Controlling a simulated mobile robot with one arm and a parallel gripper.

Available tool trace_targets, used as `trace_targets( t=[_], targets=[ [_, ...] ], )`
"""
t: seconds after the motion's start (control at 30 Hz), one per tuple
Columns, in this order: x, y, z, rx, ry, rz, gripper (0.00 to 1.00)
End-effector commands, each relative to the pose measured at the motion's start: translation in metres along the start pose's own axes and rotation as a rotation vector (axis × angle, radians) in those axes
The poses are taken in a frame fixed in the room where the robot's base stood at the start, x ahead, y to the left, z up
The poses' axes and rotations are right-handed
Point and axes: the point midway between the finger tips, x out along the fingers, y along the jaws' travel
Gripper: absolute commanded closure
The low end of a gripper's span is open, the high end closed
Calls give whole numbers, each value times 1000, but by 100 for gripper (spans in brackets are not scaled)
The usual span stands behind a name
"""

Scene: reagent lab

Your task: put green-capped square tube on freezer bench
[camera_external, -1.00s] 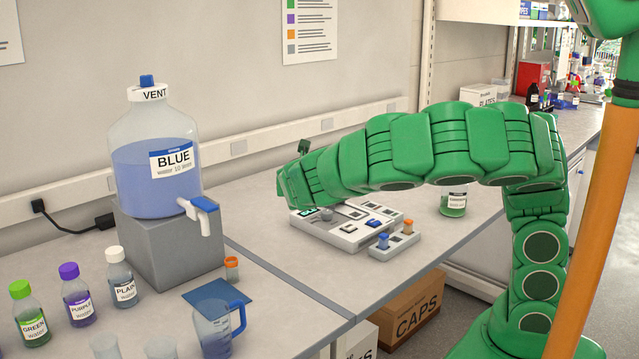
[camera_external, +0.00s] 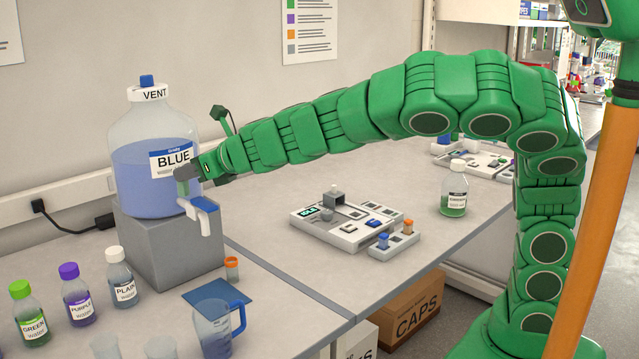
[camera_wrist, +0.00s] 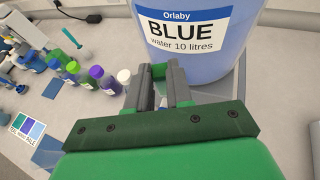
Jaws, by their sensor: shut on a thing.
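My gripper (camera_external: 184,178) is in front of the blue water carboy, just above and left of its blue-handled tap. In the wrist view my gripper (camera_wrist: 159,74) has its two grey fingers close together. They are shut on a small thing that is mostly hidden. A bit of blue shows between them, and I cannot tell if it is held or is the tap behind. No bench in view is marked as a freezer bench.
The carboy (camera_external: 135,175) stands on a grey block (camera_external: 160,245). Bottles with green (camera_external: 30,318), purple (camera_external: 76,295) and white (camera_external: 122,280) caps stand at the left. A jug (camera_external: 212,330) is in front. A small device (camera_external: 345,230) sits on the right bench.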

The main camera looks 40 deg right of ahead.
Motion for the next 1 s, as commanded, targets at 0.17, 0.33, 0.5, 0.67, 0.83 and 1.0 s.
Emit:
trace_targets(
  t=[0.17,0.33,0.5,0.67,0.83,1.0],
  targets=[
    [2,23,-5,-42,1,93,100],
    [3,52,-14,-90,1,207,100],
    [2,83,-28,-141,2,334,100],
    [-1,113,-46,-193,4,459,100],
    [-6,142,-71,-247,6,591,100],
    [-13,166,-100,-288,7,694,100]
  ],
)
